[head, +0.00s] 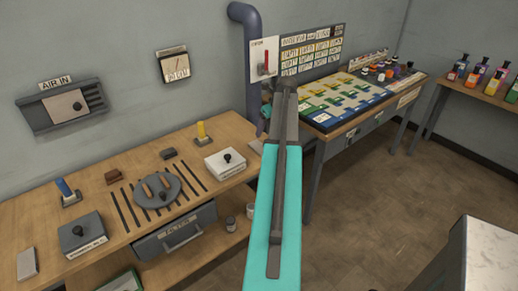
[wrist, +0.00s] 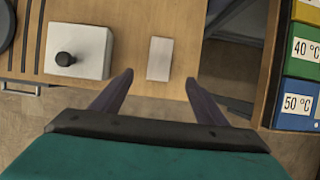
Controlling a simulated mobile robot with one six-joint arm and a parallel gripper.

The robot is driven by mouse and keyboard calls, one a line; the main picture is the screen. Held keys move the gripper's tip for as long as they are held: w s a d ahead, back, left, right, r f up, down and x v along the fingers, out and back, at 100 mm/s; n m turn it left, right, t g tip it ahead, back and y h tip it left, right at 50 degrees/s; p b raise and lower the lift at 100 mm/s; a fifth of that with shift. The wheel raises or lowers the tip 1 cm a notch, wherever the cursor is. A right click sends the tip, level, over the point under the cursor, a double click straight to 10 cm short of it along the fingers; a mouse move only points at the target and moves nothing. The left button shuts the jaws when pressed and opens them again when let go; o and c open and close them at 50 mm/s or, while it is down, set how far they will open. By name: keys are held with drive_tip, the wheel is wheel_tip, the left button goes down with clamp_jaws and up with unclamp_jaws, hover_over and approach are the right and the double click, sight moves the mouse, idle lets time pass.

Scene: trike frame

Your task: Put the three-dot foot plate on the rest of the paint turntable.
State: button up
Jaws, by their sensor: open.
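I cannot make out three dots on any plate. A plain pale rectangular plate (wrist: 159,58) lies on the wooden bench in the wrist view, just beyond my gripper. My gripper (wrist: 158,80) is open and empty, with its fingertips on either side of the plate's near end; whether they are level with it I cannot tell. Another pale plate (head: 28,262) lies at the bench's left end in the head view. A round dark disc (head: 174,182) with brown pieces and a dark knob, possibly the turntable, sits mid-bench; I cannot pick out its rest. My arm hides part of the bench's right end.
A white box (head: 225,162) with a black knob stands left of the gripper. A grey box (head: 82,232), a yellow post (head: 202,132) and a blue post (head: 66,192) also stand on the bench. A side table (head: 345,105) carries coloured trays.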

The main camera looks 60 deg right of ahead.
drive_tip(key=p, duration=0.2)
approach(259, 147)
drive_tip(key=shift+x, duration=1.25)
drive_tip(key=shift+p+x, duration=0.8)
drive_tip(key=shift+x, duration=0.45)
drive_tip(key=shift+p+x, duration=0.3)
drive_tip(key=shift+x, duration=1.05)
drive_tip(key=shift+d, duration=0.1)
drive_tip(key=c, duration=1.5)
drive_tip(key=shift+o, duration=0.2)
